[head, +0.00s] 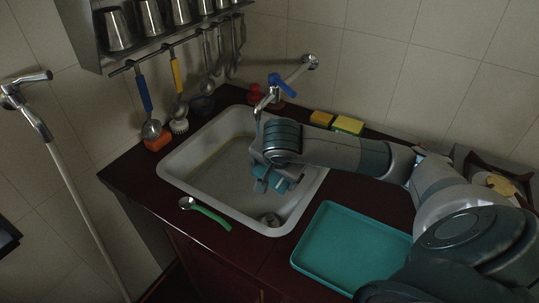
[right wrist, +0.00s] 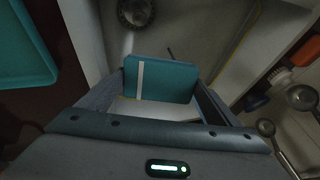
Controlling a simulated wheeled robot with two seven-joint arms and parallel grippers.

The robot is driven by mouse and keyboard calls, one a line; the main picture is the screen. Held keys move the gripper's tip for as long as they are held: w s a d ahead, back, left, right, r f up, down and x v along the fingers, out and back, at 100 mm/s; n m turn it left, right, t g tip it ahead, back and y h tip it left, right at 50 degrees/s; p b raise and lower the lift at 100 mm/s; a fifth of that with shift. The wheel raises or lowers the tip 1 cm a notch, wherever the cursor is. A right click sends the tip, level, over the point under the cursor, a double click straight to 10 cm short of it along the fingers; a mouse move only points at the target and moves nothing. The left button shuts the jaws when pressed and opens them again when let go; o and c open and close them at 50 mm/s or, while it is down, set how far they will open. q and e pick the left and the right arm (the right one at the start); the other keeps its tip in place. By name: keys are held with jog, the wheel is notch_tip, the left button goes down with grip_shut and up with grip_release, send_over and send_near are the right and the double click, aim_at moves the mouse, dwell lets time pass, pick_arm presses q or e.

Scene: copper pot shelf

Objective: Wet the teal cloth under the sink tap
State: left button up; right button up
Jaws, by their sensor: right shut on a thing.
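The teal cloth (right wrist: 172,82), with a white stripe, is held between the two fingers of my right gripper (right wrist: 160,95). In the head view the right gripper (head: 270,180) reaches into the sink (head: 212,160) from the right. Parts of the cloth (head: 278,184) show below its fingers. The sink tap (head: 268,95), with a blue lever, is on the back wall, its spout just above the gripper. A thin pale streak shows under the spout; I cannot tell whether it is water. My left gripper is out of view.
A teal tray (head: 350,250) lies right of the sink. A green-handled spoon (head: 205,212) lies at the sink's front rim. Yellow sponges (head: 347,125) sit behind my right arm. Utensils hang below a shelf of metal cups (head: 118,32) at the back left.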

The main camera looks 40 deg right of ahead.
jog(key=shift+s+a+r+p, duration=0.4)
jog(key=shift+s+a+r, duration=0.05)
jog(key=shift+s+r, duration=0.3)
jog(key=shift+s+a+r+p, duration=0.35)
jog(key=shift+s+a+r, duration=0.05)
jog(key=shift+s+r, duration=0.35)
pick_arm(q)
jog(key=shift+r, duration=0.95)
pick_arm(e)
jog(key=shift+s+a+r, duration=0.4)
jog(key=shift+s+r, duration=0.1)
jog(key=shift+s, duration=0.2)
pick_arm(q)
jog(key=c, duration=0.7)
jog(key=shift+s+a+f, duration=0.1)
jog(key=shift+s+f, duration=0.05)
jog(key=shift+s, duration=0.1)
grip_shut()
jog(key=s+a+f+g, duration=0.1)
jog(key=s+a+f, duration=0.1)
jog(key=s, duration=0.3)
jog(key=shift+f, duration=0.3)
pick_arm(e)
jog(key=w+a+r+n+y, duration=0.2)
jog(key=a+r+n+y, duration=0.4)
jog(key=a+n, duration=0.7)
jog(key=shift+w+a+r+n+g+y, duration=0.2)
jog(key=shift+w+r+n+g+y, duration=0.2)
jog(key=shift+r+n, duration=0.6)
